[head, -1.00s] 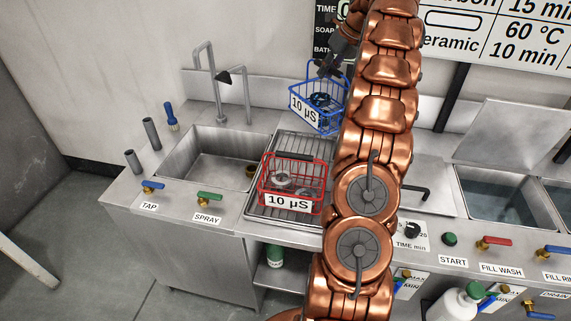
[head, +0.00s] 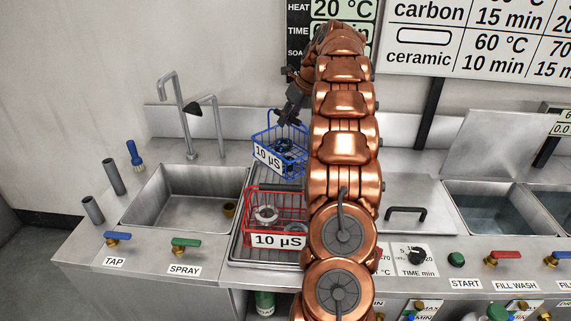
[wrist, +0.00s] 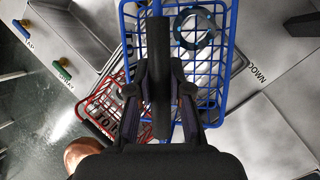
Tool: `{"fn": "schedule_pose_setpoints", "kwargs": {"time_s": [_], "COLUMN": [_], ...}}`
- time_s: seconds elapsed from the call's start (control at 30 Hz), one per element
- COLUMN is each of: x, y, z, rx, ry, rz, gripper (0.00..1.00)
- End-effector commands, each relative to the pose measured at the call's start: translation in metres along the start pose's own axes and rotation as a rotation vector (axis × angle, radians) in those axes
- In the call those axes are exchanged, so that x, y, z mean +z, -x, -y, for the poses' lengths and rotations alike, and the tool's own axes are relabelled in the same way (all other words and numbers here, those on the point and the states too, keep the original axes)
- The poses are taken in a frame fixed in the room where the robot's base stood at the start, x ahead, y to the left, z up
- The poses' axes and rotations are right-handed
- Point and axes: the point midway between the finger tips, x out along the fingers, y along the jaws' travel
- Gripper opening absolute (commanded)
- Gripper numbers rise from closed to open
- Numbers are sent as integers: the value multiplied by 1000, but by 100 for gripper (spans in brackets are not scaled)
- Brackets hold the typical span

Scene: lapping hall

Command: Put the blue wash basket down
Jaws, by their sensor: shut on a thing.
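The blue wash basket (head: 262,157), with a "10 µS" label, is at the back of the wire drain rack (head: 236,247). I cannot tell whether it touches the rack. A dark ring with blue marks (wrist: 197,29) lies in it. My gripper (head: 288,118) is above the basket, shut on its dark handle (wrist: 160,70). In the head view my arm hides the right of the rack. The red basket (head: 277,240), also labelled "10 µS", stands on the front of the rack and holds metal rings (head: 265,215); in the wrist view it looks smaller than the blue one.
A sink (head: 180,197) with a tall tap (head: 176,110) lies left of the rack. A closed lid with a black handle (head: 405,211) and a water-filled tank (head: 490,215) are to the right. A blue brush (head: 134,155) stands at the back left.

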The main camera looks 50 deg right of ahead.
Motion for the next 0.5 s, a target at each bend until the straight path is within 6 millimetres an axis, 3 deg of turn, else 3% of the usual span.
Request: {"fn": "schedule_pose_setpoints", "kwargs": {"time_s": [0.3, 0.5], "x": [-15, -19], "y": [-33, -42], "z": [9, 12], "rx": [-1, -1], "ry": [-3, -3], "rz": [-2, 0], "gripper": [0, 0]}}
